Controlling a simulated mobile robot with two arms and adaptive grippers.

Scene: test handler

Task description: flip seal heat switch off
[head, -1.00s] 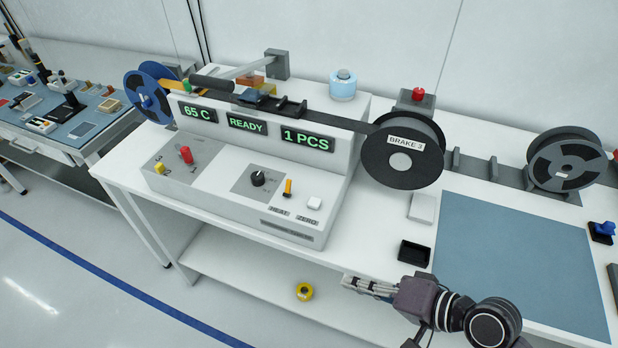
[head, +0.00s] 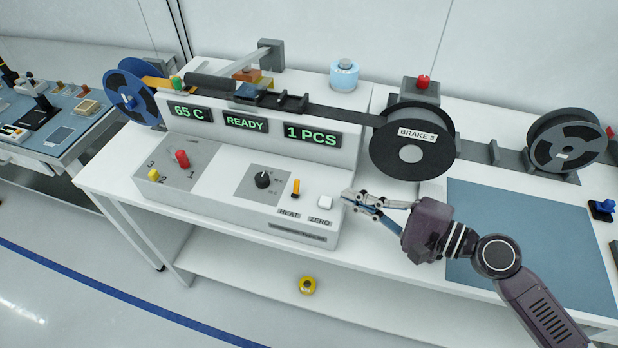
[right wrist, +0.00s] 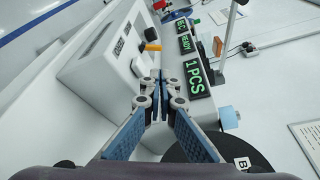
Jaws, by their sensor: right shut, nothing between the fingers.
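The heat switch (head: 295,188) is a small orange lever on the front panel of the white machine (head: 215,195), just above the label HEAT (head: 289,213). It also shows in the right wrist view (right wrist: 153,47). A white ZERO button (head: 325,202) sits right of it, between the switch and my right gripper. My right gripper (head: 346,196) is shut and empty, a short way right of the ZERO button. In the right wrist view its fingertips (right wrist: 157,76) meet close to the button (right wrist: 138,66). My left gripper is not in view.
A black knob (head: 262,180) and red (head: 182,159) and yellow (head: 154,175) levers stand left on the panel. The displays read 65 C, READY and 1 PCS. The BRAKE 3 reel (head: 410,153) stands behind my right gripper. A blue mat (head: 530,240) lies right.

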